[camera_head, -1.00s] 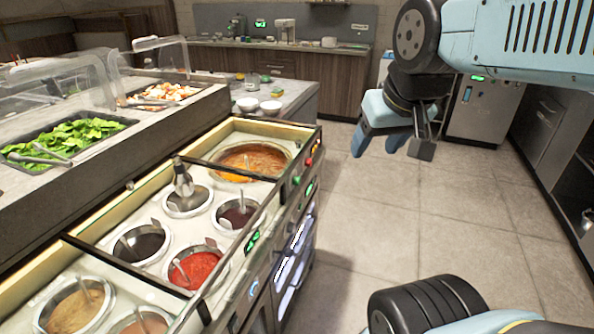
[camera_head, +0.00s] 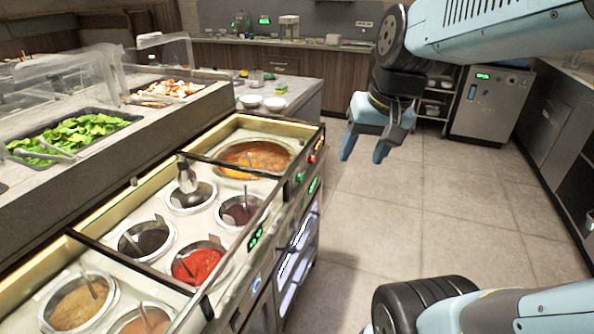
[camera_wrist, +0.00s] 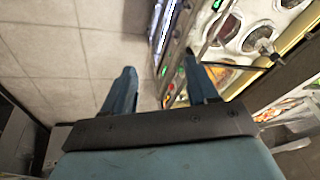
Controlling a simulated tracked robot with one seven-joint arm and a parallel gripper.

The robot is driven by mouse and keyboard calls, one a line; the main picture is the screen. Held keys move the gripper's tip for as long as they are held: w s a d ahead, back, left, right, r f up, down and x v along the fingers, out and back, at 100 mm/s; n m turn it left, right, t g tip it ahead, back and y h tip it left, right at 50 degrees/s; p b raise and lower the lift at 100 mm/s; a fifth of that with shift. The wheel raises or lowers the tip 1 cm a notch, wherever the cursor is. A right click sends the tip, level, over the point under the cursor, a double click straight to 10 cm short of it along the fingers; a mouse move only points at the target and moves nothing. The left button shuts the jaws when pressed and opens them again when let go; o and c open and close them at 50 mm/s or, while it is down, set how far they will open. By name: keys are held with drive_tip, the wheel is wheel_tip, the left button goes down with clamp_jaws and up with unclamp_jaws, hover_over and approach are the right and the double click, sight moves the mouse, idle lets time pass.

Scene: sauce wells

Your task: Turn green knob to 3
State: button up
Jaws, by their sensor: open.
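A small green knob (camera_head: 300,177) sits on the front panel of the sauce counter, near its far end, below a red knob (camera_head: 312,158). Its pointer and setting are too small to read. My gripper (camera_head: 364,153) is open and empty, in the air to the right of the panel and apart from it. In the wrist view, my two blue fingers (camera_wrist: 160,82) point toward the panel's edge, with the right finger overlapping it. Small green and red spots show there, but I cannot tell which is the green knob.
The sauce counter (camera_head: 88,236) holds several round wells with sauces and ladles. Green displays (camera_head: 255,238) are on its front. Salad trays with clear covers stand behind at left. The tiled floor (camera_head: 450,220) to the right is clear. A steel appliance (camera_head: 492,105) stands at the back.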

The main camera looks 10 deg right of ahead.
drive_tip(key=w+a+f+m+g+y, duration=0.25)
drive_tip(key=w+f+m+y, duration=0.2)
drive_tip(key=w+f, duration=0.3)
drive_tip(key=m+t+y, duration=0.9)
drive_tip(key=m+t, duration=0.1)
drive_tip(key=m, duration=1)
approach(303, 179)
drive_tip(key=x, duration=0.8)
drive_tip(key=shift+w+a+r, duration=0.1)
drive_tip(key=shift+w+a, duration=0.1)
drive_tip(key=shift+c, duration=0.2)
drive_tip(key=c, duration=1)
